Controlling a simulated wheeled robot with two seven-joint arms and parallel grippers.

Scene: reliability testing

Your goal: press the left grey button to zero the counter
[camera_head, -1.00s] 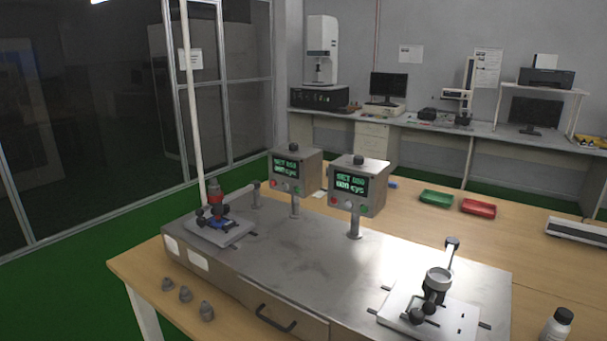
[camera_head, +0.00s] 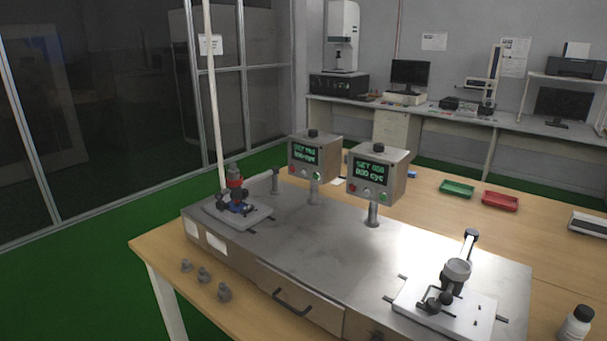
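Two grey counter boxes stand on posts on the steel bench top. The left counter (camera_head: 315,155) has a green lit display, a red button (camera_head: 296,168) on the left, a green button (camera_head: 318,175) on the right, and a dark grey knob (camera_head: 313,133) on top. A small greyish spot between its coloured buttons is too small to tell. The right counter (camera_head: 378,173) looks the same, with a display that seems to read "SET" above "000 cyc". Neither of my grippers is in view.
A clamp fixture with a red part (camera_head: 236,200) stands left; another fixture (camera_head: 447,296) stands front right. Grey knobs (camera_head: 203,275) lie at the front left.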

